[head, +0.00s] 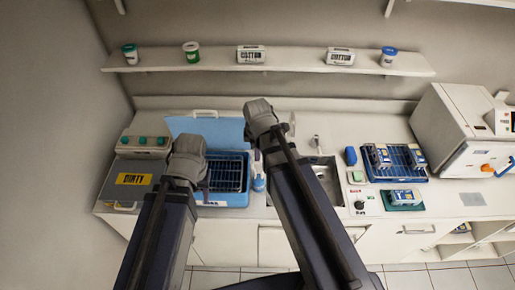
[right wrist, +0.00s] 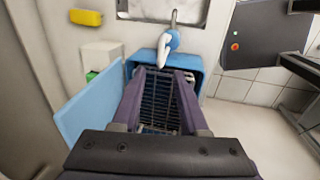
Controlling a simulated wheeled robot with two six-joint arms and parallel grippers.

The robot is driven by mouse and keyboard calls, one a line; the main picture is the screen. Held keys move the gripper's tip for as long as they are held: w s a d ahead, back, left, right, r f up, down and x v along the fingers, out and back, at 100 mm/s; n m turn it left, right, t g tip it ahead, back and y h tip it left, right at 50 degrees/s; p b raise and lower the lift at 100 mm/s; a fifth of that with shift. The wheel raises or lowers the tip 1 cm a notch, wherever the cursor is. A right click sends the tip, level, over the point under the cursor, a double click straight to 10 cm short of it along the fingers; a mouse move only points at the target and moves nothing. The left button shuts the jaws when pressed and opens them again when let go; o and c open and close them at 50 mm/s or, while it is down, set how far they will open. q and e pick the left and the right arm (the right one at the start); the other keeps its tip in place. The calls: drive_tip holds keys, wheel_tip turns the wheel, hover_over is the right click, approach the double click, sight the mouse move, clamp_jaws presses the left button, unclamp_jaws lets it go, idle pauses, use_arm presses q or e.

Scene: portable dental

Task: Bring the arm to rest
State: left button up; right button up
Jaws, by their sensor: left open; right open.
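My left gripper (head: 204,186) shows in the head view at the left arm's end, over the front left of a blue bin (head: 238,200); its fingers are small and partly hidden by the arm. My right gripper (right wrist: 161,73) is open in the right wrist view. Its two purple fingers are apart over the bin, with a dark wire rack (right wrist: 159,108) visible between them and nothing gripped. In the head view the right gripper is mostly hidden by its own arm. The bin's light-blue lid (head: 205,128) stands open behind it.
A grey box marked DIRTY (head: 132,180) stands left of the bin. The sink (head: 322,178) lies to its right. Farther right are a blue tray (head: 397,176) with packs, a green mat (head: 404,207) with a pack, and a large white machine (head: 462,120). A shelf (head: 300,68) runs above.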

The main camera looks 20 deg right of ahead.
use_arm(q)
drive_tip(key=shift+r, duration=0.55)
use_arm(e)
drive_tip(key=shift+s+r, duration=0.15)
drive_tip(key=shift+r, duration=0.4)
drive_tip(key=shift+f, duration=0.1)
drive_tip(key=s+a+f+m+b, duration=0.1)
drive_tip(key=f+b, duration=0.2)
drive_tip(key=s+a+f+m+b, duration=0.2)
drive_tip(key=f, duration=0.1)
drive_tip(key=s+a+f+m+g+b, duration=0.1)
drive_tip(key=s+a+f+b, duration=0.1)
drive_tip(key=f+b, duration=0.1)
drive_tip(key=shift+s+a+f+b, duration=0.1)
drive_tip(key=shift+s+b, duration=0.05)
drive_tip(key=shift+b, duration=0.2)
use_arm(q)
wheel_tip(320, 180, down, 17)
drive_tip(key=b, duration=0.7)
drive_tip(key=shift+r, duration=0.2)
use_arm(e)
drive_tip(key=s+a+f+m+g, duration=0.1)
drive_tip(key=s+a+f+m, duration=0.3)
drive_tip(key=s+f+m, duration=0.2)
drive_tip(key=shift+s+a+f+m+h, duration=0.3)
drive_tip(key=shift+s+f+m, duration=0.1)
drive_tip(key=shift+f, duration=0.35)
